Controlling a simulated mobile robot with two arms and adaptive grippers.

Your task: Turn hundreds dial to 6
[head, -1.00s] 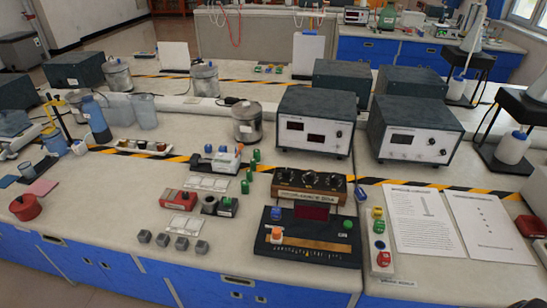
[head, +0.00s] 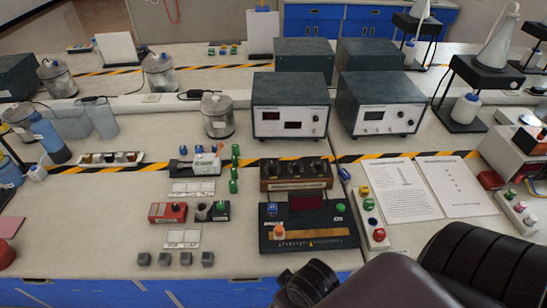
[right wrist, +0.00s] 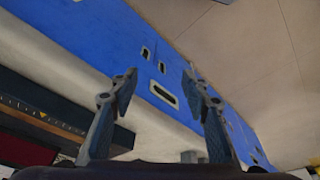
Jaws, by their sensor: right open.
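The brown dial box (head: 296,185) stands mid-table in the head view, with three dark knobs in a row on top. The knobs are the left one (head: 271,169), the middle one (head: 296,167) and the right one (head: 320,165). Their settings and labels are too small to read, so I cannot tell which is hundreds. In the right wrist view my right gripper (right wrist: 160,80) is open and empty, over the table's front edge. In the head view my right arm is low at the right, apart from the box. My left gripper does not show.
A black board (head: 310,243) with a red display and an orange button sits in front of the box; its edge also shows in the right wrist view (right wrist: 40,115). Two metered instruments (head: 290,118) (head: 382,115) stand behind. Papers (head: 400,190) and a button strip (head: 372,215) lie at right.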

